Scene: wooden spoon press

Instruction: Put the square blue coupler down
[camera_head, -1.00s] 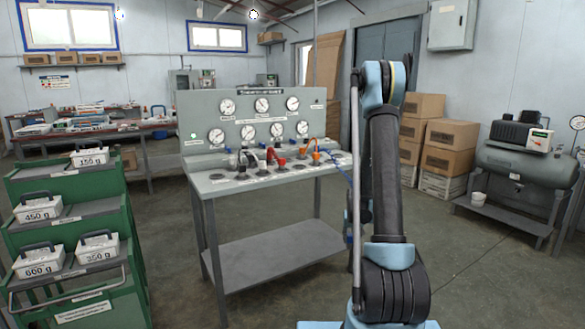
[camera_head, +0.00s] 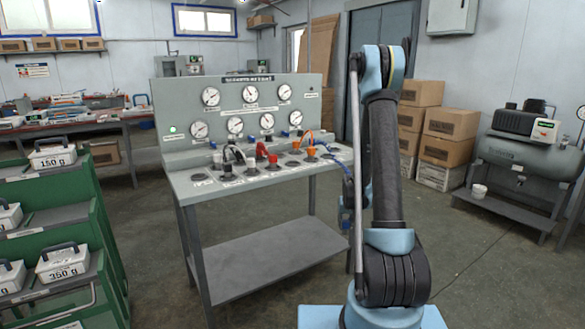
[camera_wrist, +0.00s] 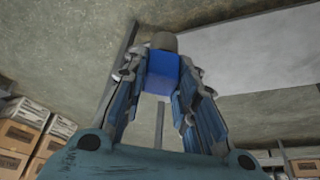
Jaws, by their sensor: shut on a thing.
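The square blue coupler (camera_wrist: 163,72) shows in the wrist view between the two fingers of my gripper (camera_wrist: 160,85). My gripper is shut on it. A greyish-brown round end (camera_wrist: 164,41) sticks out beyond the blue block. In the head view my arm hides most of the gripper, and I cannot make out the coupler there. The test bench (camera_head: 200,188) with its gauge panel stands left of my arm. Several couplers and hoses sit on its top, among them a red one (camera_head: 261,152) and an orange one (camera_head: 311,150).
A green cart (camera_head: 95,235) with labelled white weights stands at the left front. The bench has a lower shelf (camera_head: 265,262). Boxes (camera_head: 450,137) and a compressor (camera_head: 525,160) stand at the right. Open floor lies between bench and compressor.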

